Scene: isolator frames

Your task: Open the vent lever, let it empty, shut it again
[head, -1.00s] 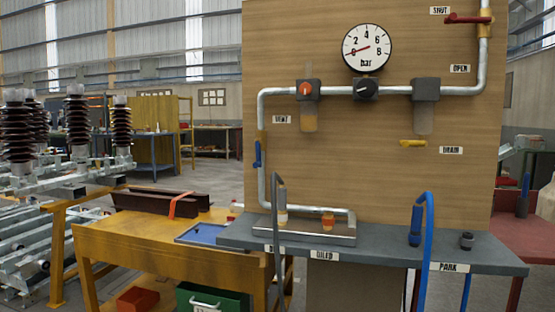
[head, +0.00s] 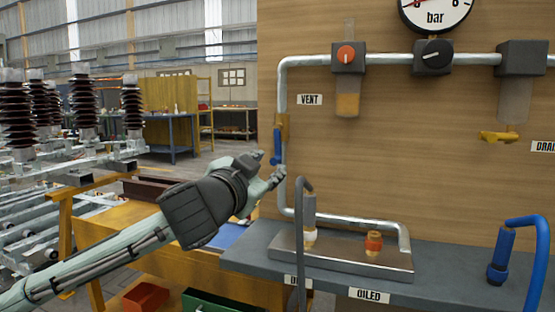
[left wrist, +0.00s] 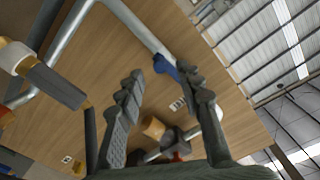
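The vent lever (head: 277,146) is blue and hangs downward along the vertical pipe at the board's left edge, below a brass valve body (head: 282,124). The VENT label (head: 309,99) is to its right. My left gripper (head: 269,165) is open, with its fingertips at the lower end of the lever. In the left wrist view the lever (left wrist: 165,66) shows just beyond the tips of my gripper (left wrist: 160,76), nearer the right-hand finger. I cannot tell whether they touch. The gauge (head: 435,12) is cut off at the top. My right gripper is out of view.
A grey bench (head: 245,258) carries a metal manifold (head: 345,255) with a grey hose (head: 302,240) in front. A blue hose (head: 541,240) stands at right. A regulator with red knob (head: 347,55) and a yellow drain lever (head: 497,137) are on the board.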

